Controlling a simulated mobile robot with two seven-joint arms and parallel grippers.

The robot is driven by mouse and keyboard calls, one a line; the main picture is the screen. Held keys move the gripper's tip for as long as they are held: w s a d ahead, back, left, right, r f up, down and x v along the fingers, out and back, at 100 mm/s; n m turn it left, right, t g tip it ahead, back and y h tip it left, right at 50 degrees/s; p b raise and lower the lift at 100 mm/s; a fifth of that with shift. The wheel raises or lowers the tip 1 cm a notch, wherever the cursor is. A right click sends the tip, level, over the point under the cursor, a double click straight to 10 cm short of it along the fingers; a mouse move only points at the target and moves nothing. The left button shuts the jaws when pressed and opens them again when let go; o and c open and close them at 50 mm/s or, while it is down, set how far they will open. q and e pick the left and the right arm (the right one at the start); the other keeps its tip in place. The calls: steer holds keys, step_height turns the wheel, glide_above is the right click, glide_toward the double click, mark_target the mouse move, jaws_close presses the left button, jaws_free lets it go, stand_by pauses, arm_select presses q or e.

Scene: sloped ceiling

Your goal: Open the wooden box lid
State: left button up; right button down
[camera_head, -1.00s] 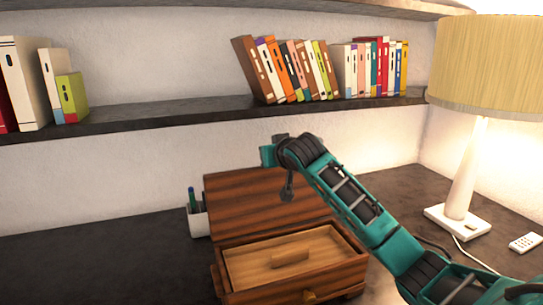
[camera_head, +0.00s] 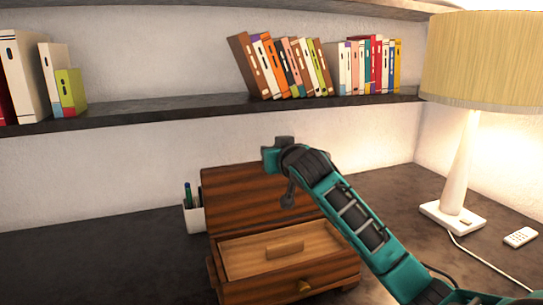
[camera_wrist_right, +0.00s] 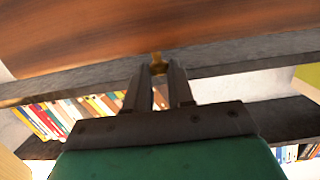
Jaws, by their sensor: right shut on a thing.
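The wooden box (camera_head: 290,288) stands on the dark desk with its striped brown lid (camera_head: 235,195) raised and leaning back at the rear. Its pale inner panel (camera_head: 250,256) with a small wooden handle is exposed. My right gripper (camera_wrist_right: 160,82) is shut on a second brass knob (camera_wrist_right: 158,64) at the lid's edge in the wrist view. In the head view my right arm reaches across the lid and hides part of it and the held knob. My left gripper is not in view.
A lamp (camera_head: 455,190) and a white remote (camera_head: 520,237) are at the right. A shelf (camera_head: 190,108) with books runs above the box. The desk at left is clear.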

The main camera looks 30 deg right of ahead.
steer(key=c, duration=1.2)
jaws_free()
steer(key=shift+o, duration=0.6)
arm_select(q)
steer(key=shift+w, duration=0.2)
arm_select(e)
steer(key=v, duration=1.3)
